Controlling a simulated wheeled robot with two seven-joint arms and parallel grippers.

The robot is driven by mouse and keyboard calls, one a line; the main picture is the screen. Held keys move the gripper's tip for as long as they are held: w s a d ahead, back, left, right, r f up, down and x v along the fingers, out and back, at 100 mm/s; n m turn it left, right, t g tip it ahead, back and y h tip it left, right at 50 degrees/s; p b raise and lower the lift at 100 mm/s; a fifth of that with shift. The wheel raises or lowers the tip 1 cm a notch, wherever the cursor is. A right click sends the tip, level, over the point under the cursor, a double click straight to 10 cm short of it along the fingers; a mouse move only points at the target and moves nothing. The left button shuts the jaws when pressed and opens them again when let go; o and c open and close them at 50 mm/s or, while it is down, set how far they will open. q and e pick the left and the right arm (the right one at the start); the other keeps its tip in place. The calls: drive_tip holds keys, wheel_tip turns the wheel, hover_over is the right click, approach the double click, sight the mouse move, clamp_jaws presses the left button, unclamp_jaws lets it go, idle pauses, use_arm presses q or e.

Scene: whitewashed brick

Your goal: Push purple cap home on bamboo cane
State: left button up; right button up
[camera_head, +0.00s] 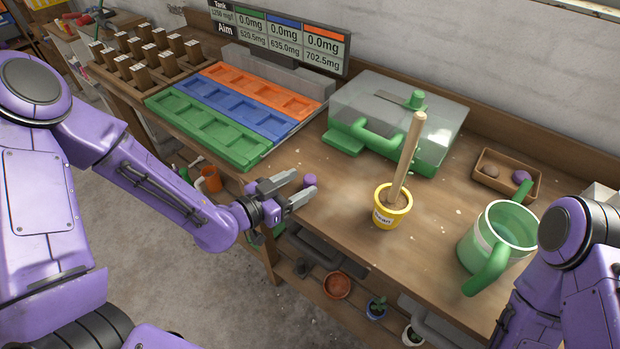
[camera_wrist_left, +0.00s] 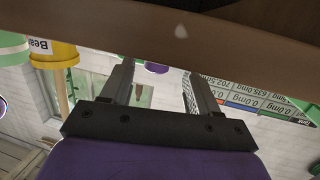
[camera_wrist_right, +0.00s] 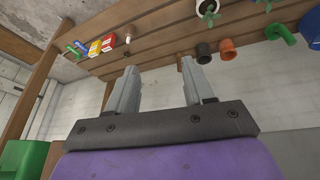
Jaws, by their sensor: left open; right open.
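The purple cap (camera_head: 309,179) is a small rounded piece at the table's front edge. It also shows between the finger ends in the left wrist view (camera_wrist_left: 157,68). My left gripper (camera_head: 306,182) is open, its two fingertips close to the cap; I cannot tell whether they touch it. The bamboo cane (camera_head: 405,160) stands slightly tilted in a yellow pot (camera_head: 383,213), its top end bare. The pot and cane also show upside down in the left wrist view (camera_wrist_left: 58,56). My right gripper (camera_wrist_right: 161,68) is open and empty, outside the head view.
A green watering can (camera_head: 490,250) stands right of the pot, and a tray (camera_head: 493,197) with small items lies behind it. A clear-lidded green box (camera_head: 380,115) is behind the cane. Green, blue and orange trays (camera_head: 238,115) lie at left. Bench around the pot is clear.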

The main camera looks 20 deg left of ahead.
sight(305, 181)
use_arm(q)
drive_tip(key=x, duration=0.4)
drive_tip(key=shift+s+d+r+p, duration=0.15)
drive_tip(key=shift+d+r+p, duration=0.05)
drive_tip(key=shift+p, duration=0.2)
drive_tip(key=shift+a, duration=0.1)
drive_tip(key=c, duration=0.8)
drive_tip(key=shift+c, duration=1)
